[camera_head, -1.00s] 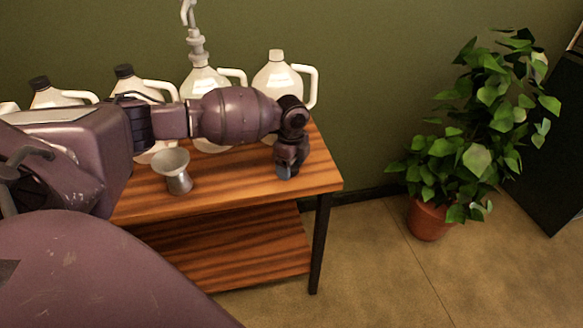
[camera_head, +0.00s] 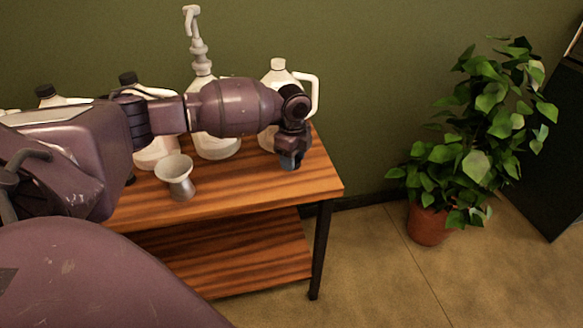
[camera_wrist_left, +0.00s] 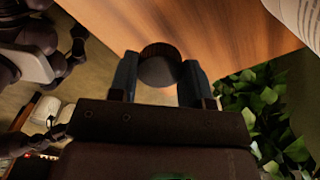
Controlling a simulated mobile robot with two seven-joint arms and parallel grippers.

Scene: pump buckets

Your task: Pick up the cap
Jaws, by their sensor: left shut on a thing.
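A dark round cap (camera_wrist_left: 159,70) lies between the two fingers of my left gripper (camera_wrist_left: 158,82) in the left wrist view. The fingers stand on either side of it and are shut on it. In the head view my left gripper (camera_head: 289,162) points down over the right end of the wooden table (camera_head: 245,187). The cap is hidden there behind the gripper. I cannot tell whether it touches the tabletop. My right gripper is not clearly in view.
A grey metal funnel (camera_head: 176,178) stands on the table left of the gripper. A potted plant (camera_head: 430,222) stands on the floor to the right.

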